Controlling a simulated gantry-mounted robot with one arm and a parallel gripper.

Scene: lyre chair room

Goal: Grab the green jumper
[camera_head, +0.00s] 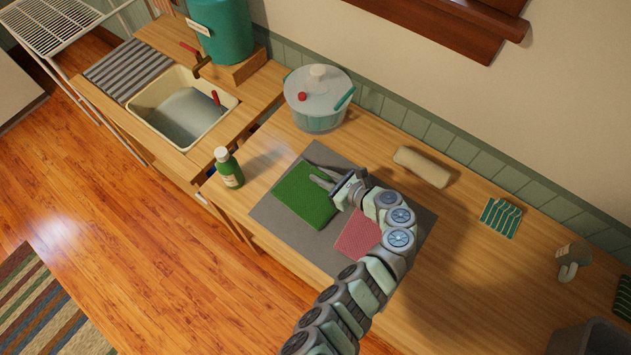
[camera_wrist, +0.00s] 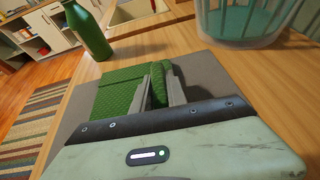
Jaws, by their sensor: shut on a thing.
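The green jumper (camera_head: 305,194) lies folded flat on a grey mat (camera_head: 272,214) on the wooden counter. My gripper (camera_head: 317,176) reaches over its upper right edge. In the wrist view, my gripper (camera_wrist: 160,88) is shut on a raised fold of the green jumper (camera_wrist: 118,94), which is pinched between the two fingers. The rest of the jumper still lies on the mat to the left of the fingers. The gripper's body hides the jumper's near part in the wrist view.
A folded pink cloth (camera_head: 357,235) lies on the mat, partly behind my arm. A green bottle (camera_head: 229,170) stands left of the mat, and a clear tub (camera_head: 318,112) stands behind it. A beige roll (camera_head: 422,167) and a striped cloth (camera_head: 501,217) lie to the right.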

